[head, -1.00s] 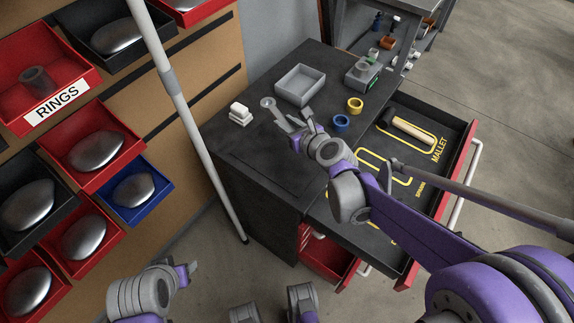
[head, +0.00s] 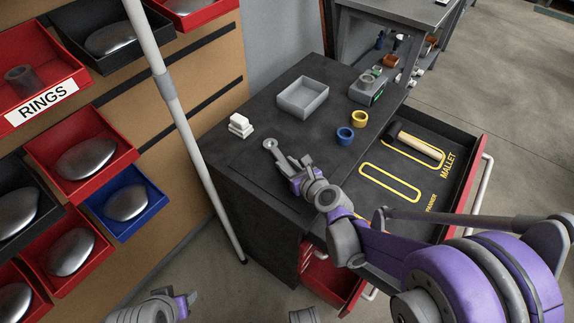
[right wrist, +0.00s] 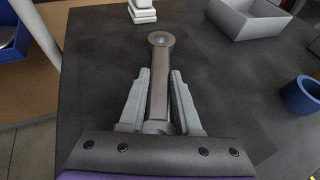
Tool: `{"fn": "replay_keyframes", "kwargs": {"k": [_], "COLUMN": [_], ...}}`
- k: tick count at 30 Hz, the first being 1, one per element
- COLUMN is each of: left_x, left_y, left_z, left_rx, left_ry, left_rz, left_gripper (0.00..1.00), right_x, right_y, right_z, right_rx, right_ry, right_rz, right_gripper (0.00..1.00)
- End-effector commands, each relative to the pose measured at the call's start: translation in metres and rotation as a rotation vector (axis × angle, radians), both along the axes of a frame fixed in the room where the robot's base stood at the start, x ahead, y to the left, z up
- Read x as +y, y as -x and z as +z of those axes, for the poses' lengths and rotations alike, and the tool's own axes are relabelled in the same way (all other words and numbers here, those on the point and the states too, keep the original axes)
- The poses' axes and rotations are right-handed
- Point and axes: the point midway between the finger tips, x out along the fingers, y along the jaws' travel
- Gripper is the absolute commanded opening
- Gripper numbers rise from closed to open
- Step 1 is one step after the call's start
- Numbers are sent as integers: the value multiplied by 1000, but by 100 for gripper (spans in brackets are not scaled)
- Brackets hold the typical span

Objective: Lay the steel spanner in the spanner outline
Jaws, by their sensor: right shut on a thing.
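The steel spanner (head: 272,148) is a grey bar with a ring end, over the dark bench top. It also shows in the right wrist view (right wrist: 160,75), its ring end pointing away from me. My right gripper (head: 292,172) is shut on its shaft, one finger on each side (right wrist: 158,100). I cannot tell whether the spanner touches the bench top. The spanner outline (head: 390,183) is a yellow line in the open drawer, lettered SPANNER, and it is empty. My left gripper (head: 188,300) is at the bottom left, away from the bench; its jaws are not clear.
A mallet (head: 415,143) lies in its outline in the red-fronted drawer (head: 455,190). A pale pole (head: 180,120) rises at left.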

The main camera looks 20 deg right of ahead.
Motion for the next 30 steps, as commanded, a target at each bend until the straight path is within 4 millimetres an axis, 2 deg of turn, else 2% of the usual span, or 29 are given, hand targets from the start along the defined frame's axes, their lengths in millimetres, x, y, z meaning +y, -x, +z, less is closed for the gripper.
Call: {"fn": "replay_keyframes", "kwargs": {"k": [9, 10, 14, 15, 26, 30], "left_x": [0, 0, 0, 0, 0, 0], "left_y": [0, 0, 0, 0, 0, 1], "left_z": [-3, -3, -2, -2, 4, 8], "left_rx": [1, 1, 1, 1, -1, -3], "left_ry": [0, 0, 0, 0, 0, 0], "left_rz": [0, 0, 0, 0, 0, 0], "left_gripper": [50, 50, 50, 50, 50, 50], "right_x": [0, 0, 0, 0, 0, -7], "right_y": [0, 0, 0, 0, 1, 21], "right_z": [-3, -3, -2, -2, 4, 13], "right_rx": [0, 0, 0, 0, -1, -1], "right_ry": [0, 0, 0, 0, 0, 1], "right_rz": [0, 0, 0, 0, 0, -3], "right_gripper": [0, 35, 59, 62, 62, 62]}}
